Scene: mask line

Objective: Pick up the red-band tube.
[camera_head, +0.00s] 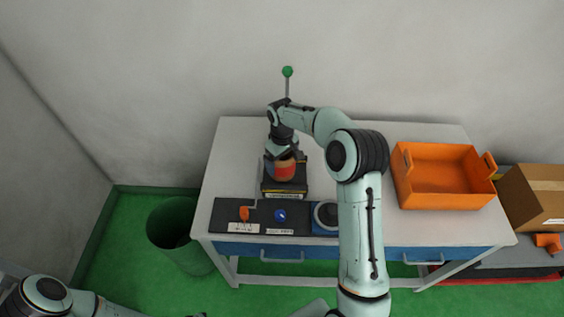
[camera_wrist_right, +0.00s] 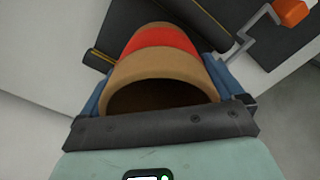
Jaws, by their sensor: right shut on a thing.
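The red-band tube (camera_head: 285,172) is a tan cardboard cylinder with a red band. It is over the black block with yellow edging (camera_head: 284,190) on the table. In the right wrist view the tube (camera_wrist_right: 165,65) shows its open, hollow end towards the camera. My right gripper (camera_head: 283,157) is shut on it, with a blue finger on each side in the wrist view (camera_wrist_right: 163,90). I cannot tell whether the tube touches the block. Part of my left arm shows at the bottom left, but its gripper is out of view.
An orange crate (camera_head: 440,203) stands on the right of the white table (camera_head: 235,150). A black panel (camera_head: 262,217) with an orange crank (camera_head: 244,213) and a blue knob (camera_head: 280,215) lies in front. A green-topped pole (camera_head: 287,72) rises behind. A green bin (camera_head: 170,225) stands left.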

